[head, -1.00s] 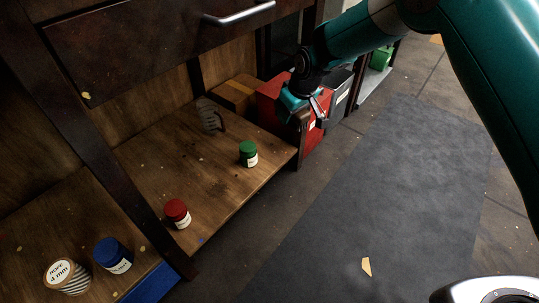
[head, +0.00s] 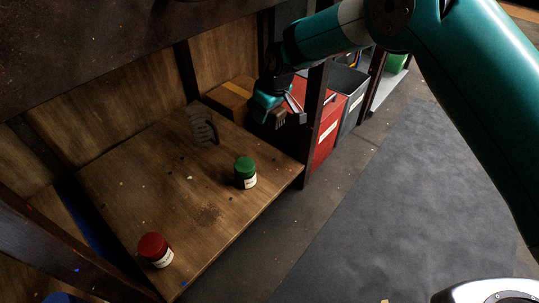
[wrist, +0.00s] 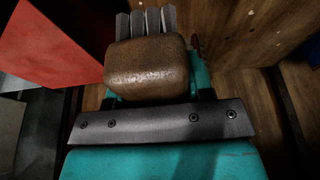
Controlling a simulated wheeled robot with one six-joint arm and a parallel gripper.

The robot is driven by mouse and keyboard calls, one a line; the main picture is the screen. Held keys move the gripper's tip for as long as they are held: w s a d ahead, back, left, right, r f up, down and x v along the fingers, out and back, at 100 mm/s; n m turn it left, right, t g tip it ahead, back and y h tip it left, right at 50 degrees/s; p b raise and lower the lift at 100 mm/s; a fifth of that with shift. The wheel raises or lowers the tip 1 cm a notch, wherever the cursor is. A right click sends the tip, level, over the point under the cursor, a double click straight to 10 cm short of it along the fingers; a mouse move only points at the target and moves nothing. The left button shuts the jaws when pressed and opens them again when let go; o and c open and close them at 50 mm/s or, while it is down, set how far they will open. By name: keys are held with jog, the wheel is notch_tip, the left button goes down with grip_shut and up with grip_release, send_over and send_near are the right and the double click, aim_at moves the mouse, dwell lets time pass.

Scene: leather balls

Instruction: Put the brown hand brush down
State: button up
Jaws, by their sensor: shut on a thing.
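The brown hand brush (wrist: 148,70) is in my gripper (wrist: 150,88), seen close up in the wrist view as a rounded, worn brown block. Several grey strips show past its far end; I cannot tell whether they are its bristles. In the head view my gripper (head: 280,112) is above the far right part of the wooden lower shelf (head: 150,195), beside the right post. It is shut on the brush, which shows there only as a small dark shape. The brush appears held above the board, not touching it; its underside is hidden.
A green-lidded jar (head: 245,172) and a red-lidded jar (head: 155,250) stand on the shelf. A grey slotted object (head: 202,126) is at its back. A cardboard box (head: 232,97), red bin (head: 330,130) and grey bin (head: 350,90) lie beyond. The shelf's middle is clear.

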jog(key=b, duration=0.7)
send_over(267, 160)
jog(key=f, duration=1.3)
jog(key=shift+s+d+f, duration=0.15)
jog(key=shift+d+f, duration=0.05)
jog(key=shift+d, duration=0.2)
notch_tip(267, 160, down, 5)
jog(key=b, duration=0.3)
jog(key=shift+r, duration=0.25)
jog(key=o, duration=0.8)
jog(key=shift+f, duration=0.2)
jog(key=shift+o, duration=0.2)
jog(key=p+v, duration=0.7)
jog(key=v, duration=0.5)
jog(key=shift+r+p, duration=0.25)
jog(key=shift+p, duration=0.05)
